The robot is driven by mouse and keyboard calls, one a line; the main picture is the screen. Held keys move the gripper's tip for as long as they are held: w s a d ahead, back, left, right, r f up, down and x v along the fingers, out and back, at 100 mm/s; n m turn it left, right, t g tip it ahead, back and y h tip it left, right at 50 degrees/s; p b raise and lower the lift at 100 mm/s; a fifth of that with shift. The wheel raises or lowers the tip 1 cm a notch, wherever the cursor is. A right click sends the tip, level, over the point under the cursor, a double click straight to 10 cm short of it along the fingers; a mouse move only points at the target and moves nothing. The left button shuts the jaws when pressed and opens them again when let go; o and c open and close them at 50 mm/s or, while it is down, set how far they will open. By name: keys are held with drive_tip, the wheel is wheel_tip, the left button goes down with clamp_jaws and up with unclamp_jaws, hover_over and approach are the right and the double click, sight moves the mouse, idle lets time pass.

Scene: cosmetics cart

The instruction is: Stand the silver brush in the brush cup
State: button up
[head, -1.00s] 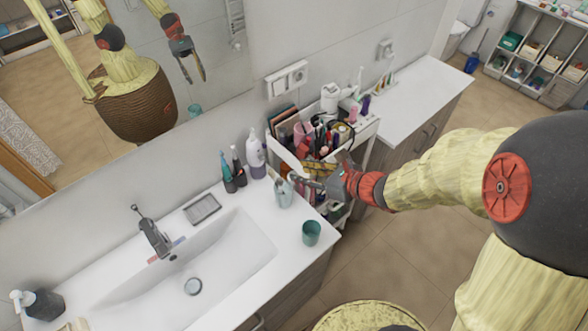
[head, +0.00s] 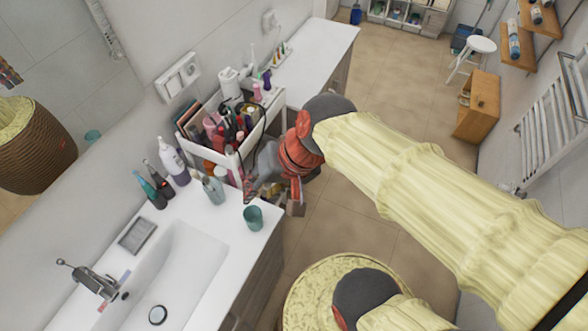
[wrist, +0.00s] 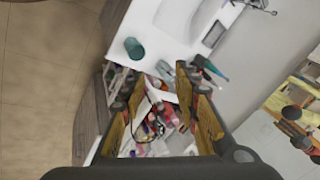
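A teal cup (head: 253,218) stands upright on the front edge of the white washbasin counter. It also shows in the wrist view (wrist: 134,48). A pale translucent cup (head: 213,190) with something standing in it is nearer the wall. I cannot tell which is the brush cup. I cannot pick out the silver brush among the crowded cosmetics (head: 228,127) on the cart. My gripper (head: 272,190) is beside the cart, close to the counter's end. In the wrist view its yellow-padded fingers (wrist: 162,112) are spread apart, with the cart's contents visible beyond them.
The white cart (head: 250,140) stands between the basin counter (head: 215,225) and another white counter (head: 318,50). Bottles (head: 173,160) stand by the wall. A soap dish (head: 137,235) lies near the basin. Open tiled floor (head: 345,210) lies in front.

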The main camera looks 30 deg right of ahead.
drive_tip(key=s+d+r+n+t+h, duration=0.1)
drive_tip(key=d+r+n+h, duration=0.2)
drive_tip(key=d, duration=0.3)
drive_tip(key=shift+s+d+r+n+t, duration=0.3)
drive_tip(key=shift+s+d+r+n, duration=0.1)
drive_tip(key=shift+r+n, duration=0.25)
